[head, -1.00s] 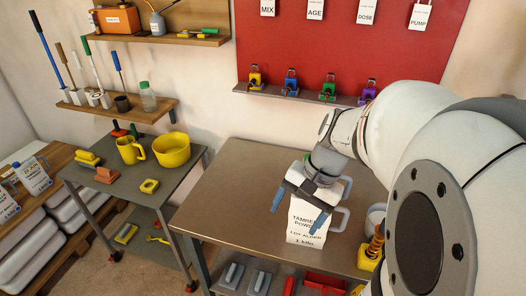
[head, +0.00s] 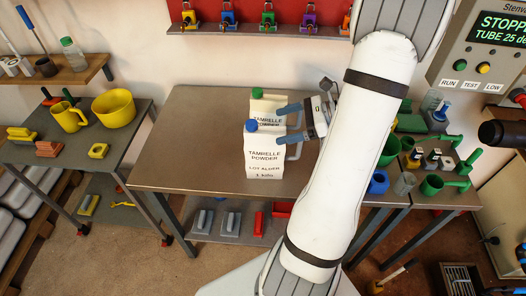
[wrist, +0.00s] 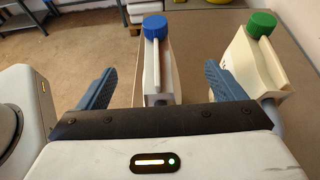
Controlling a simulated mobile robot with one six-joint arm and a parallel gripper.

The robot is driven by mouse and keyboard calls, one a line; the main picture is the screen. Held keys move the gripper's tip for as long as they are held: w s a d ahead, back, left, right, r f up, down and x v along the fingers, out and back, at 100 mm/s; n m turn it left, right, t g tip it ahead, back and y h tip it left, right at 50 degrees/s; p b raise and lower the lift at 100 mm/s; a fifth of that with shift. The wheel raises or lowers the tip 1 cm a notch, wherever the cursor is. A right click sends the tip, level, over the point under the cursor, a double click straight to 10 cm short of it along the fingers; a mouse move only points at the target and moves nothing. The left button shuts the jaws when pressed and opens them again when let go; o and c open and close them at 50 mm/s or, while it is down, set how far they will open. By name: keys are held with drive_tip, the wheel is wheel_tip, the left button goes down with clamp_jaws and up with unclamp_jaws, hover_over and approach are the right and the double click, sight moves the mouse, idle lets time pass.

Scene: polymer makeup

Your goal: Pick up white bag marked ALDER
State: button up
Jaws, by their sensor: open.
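The white bag marked ALDER (head: 263,158) stands upright on the steel table, with a blue cap and a handle on its right side. A similar white container with a green cap (head: 269,105) stands just behind it, its label partly hidden. My gripper (head: 281,126) is open and level, to the right of the bag, with its blue fingers pointing left. In the wrist view the blue-capped bag (wrist: 153,75) and its handle are between the open fingers (wrist: 160,70). The green-capped container (wrist: 262,65) is beyond the right finger. I cannot tell whether either finger touches anything.
The steel table (head: 190,150) is clear left of the bag. A blue cup (head: 378,182) and green fixtures (head: 440,180) are to the right. A red board with padlocks stands behind. A grey side table (head: 75,170) holds a yellow mug (head: 69,117) and yellow bowl (head: 115,108).

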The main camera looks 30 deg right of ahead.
sight(268, 129)
drive_tip(key=p+x, duration=0.1)
drive_tip(key=x, duration=0.3)
drive_tip(key=shift+a, duration=0.25)
drive_tip(key=shift+r, duration=0.1)
clamp_jaws()
idle(0.7)
